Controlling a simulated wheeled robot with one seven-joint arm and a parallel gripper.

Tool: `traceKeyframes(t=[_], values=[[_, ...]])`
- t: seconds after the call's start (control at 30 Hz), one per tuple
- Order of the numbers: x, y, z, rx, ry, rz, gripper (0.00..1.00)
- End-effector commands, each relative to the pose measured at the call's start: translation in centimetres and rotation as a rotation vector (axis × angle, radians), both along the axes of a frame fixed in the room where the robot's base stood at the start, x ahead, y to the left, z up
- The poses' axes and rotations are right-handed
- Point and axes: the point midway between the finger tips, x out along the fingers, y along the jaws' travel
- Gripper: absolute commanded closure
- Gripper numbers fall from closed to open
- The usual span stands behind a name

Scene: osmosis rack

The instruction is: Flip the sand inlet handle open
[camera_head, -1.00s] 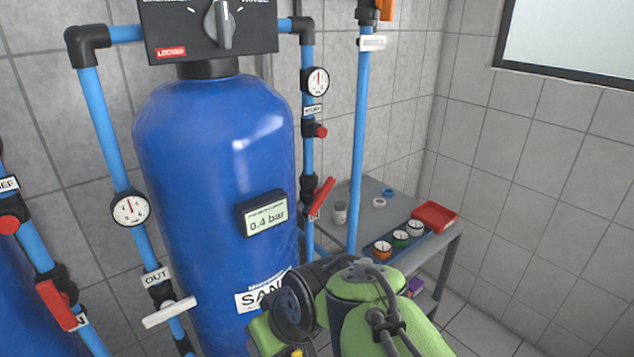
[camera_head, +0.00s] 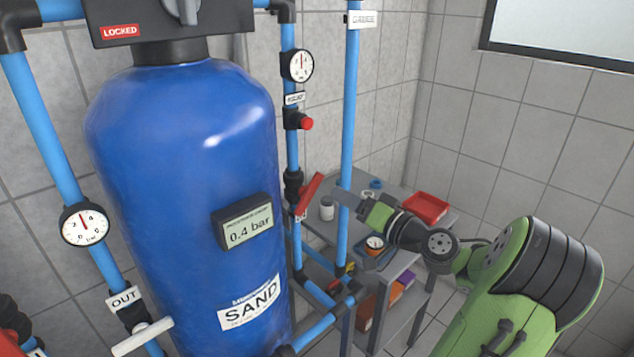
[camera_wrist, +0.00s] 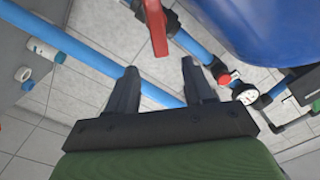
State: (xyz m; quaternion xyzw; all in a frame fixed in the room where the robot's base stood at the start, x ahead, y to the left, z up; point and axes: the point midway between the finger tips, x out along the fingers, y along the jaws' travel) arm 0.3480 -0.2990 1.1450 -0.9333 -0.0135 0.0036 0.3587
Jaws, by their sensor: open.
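The sand inlet handle (camera_head: 310,194) is a red lever on the blue pipe right of the blue SAND tank (camera_head: 185,150). It slants up and right, away from the pipe. In the wrist view the red handle (camera_wrist: 156,28) hangs in at the top middle, ahead of my fingertips. My gripper (camera_wrist: 159,70) is open and empty, with both dark fingers showing and the handle apart from them. In the head view my gripper (camera_head: 346,198) is right of the handle, near a vertical blue pipe, and its fingertips are hard to make out.
A vertical blue pipe (camera_head: 348,120) stands close to my gripper. A grey table (camera_head: 440,222) with a red tray (camera_head: 425,207) and a white jar (camera_head: 326,208) is behind. A white outlet handle (camera_head: 142,338) is on the tank's left pipe.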

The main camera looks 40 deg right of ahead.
Motion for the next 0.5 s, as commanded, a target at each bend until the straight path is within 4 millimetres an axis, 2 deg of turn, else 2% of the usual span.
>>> traceKeyframes(t=[0.1,0.3,0.5], values=[[3.1,0.2,0.1,-0.001,-0.001,0.006,0.48],[7.8,0.3,0.1,0.0,0.0,0.004,0.48],[9.9,0.3,0.0,0.001,0.002,0.001,0.48]])
